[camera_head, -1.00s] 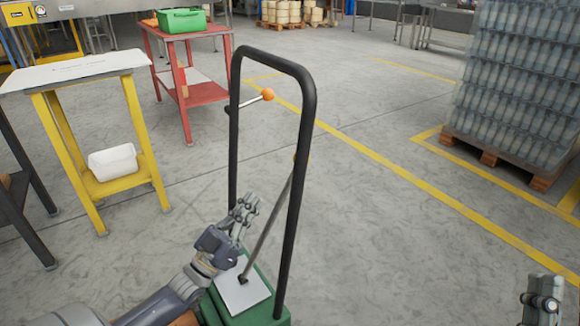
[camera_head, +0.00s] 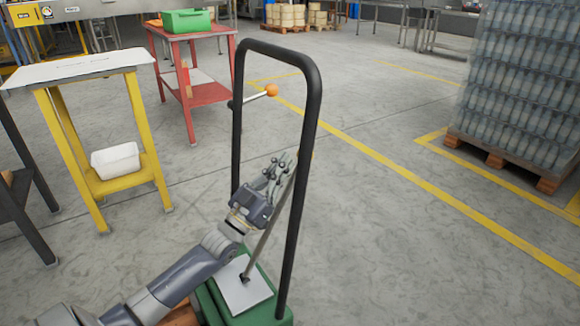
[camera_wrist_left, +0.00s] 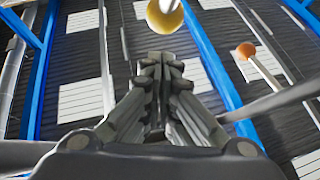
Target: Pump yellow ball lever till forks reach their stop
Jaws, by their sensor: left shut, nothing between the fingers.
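The lever (camera_head: 262,243) is a grey rod rising from the green base of a hand lift with a black hoop handle (camera_head: 313,130). Its yellow ball is mostly hidden behind the hoop's right post in the head view. In the left wrist view the yellow ball (camera_wrist_left: 165,14) shows just beyond my fingertips. My left gripper (camera_head: 283,160) is shut and empty, beside the upper lever; the wrist view shows its fingers together (camera_wrist_left: 165,58). I cannot tell whether it touches the ball. The forks are not in view. My right gripper is out of view.
An orange ball on a short rod (camera_head: 271,90) sticks out from the hoop's left post. A yellow table (camera_head: 75,70) and a red table (camera_head: 195,95) stand left and behind. A pallet of bottles (camera_head: 520,90) stands right. Floor right of the lift is clear.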

